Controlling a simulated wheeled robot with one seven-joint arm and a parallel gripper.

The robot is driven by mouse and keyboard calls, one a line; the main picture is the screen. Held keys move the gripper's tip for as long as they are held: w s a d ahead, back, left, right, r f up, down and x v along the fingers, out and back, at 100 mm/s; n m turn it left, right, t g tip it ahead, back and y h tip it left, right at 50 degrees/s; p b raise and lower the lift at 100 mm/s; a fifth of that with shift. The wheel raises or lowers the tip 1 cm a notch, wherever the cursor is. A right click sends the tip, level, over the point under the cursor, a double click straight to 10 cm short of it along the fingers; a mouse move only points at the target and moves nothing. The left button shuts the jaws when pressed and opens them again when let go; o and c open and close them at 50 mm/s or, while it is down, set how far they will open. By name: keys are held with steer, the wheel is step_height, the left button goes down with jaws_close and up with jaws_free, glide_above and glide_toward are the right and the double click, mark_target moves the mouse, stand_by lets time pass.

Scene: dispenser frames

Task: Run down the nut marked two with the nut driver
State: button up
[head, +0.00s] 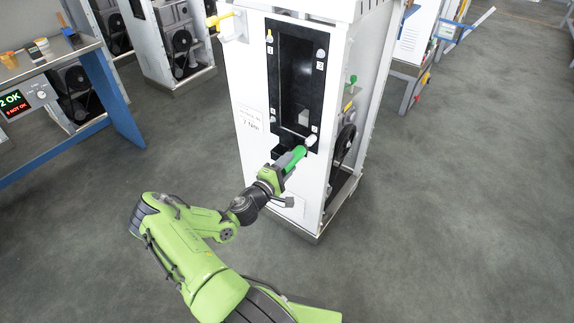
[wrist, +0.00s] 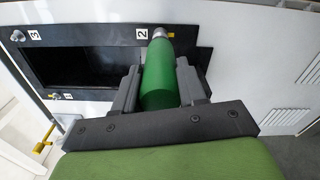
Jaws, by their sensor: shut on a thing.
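My gripper (head: 283,168) is shut on the green handle of the nut driver (head: 295,156), which also shows in the wrist view (wrist: 159,78). The driver points away from my gripper toward the lower right corner of the black-framed panel (head: 290,90) on the white dispenser. In the wrist view its grey metal socket (wrist: 158,34) is right beside the label two (wrist: 142,33). The nut marked two is hidden behind or inside the socket; I cannot tell whether they touch. A bit of yellow shows just right of the socket.
The dispenser cabinet (head: 240,95) has other corner fasteners and a dark window opening. A yellow handle (head: 217,19) sticks out at its upper left. A blue-edged bench (head: 110,85) stands at left. The grey floor around the cabinet is clear.

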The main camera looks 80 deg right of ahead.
steer(key=shift+v, duration=2.95)
steer(key=shift+w, duration=0.1)
